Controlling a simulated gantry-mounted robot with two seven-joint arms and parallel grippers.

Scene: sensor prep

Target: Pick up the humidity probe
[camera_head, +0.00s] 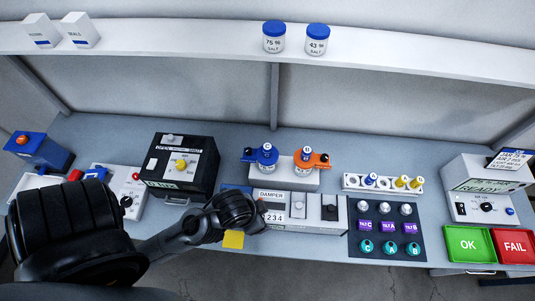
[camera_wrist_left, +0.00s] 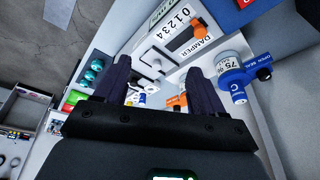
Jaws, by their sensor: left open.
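No object is clearly labelled as the humidity probe. A white rack (camera_head: 350,187) at centre right holds small pieces, one blue-topped (camera_head: 371,179) and others yellow-topped (camera_head: 416,183). Blue (camera_head: 262,157) and orange (camera_head: 307,160) capped holders sit on a white stand behind the damper box (camera_head: 322,213). My left gripper (camera_wrist_left: 160,85) is open, with nothing visibly held between its dark fingers. In the head view its arm reaches to the damper box's left end, and its fingers are largely hidden. The wrist view shows the blue holder (camera_wrist_left: 232,80) beyond the right finger. My right gripper is in neither view.
A black-and-white box (camera_head: 178,166) stands left of the damper box. A dark panel (camera_head: 385,258) of coloured pieces lies right of it. Green OK (camera_head: 467,244) and red FAIL (camera_head: 512,245) trays are at the right front. Two salt jars (camera_head: 317,40) stand on the shelf.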

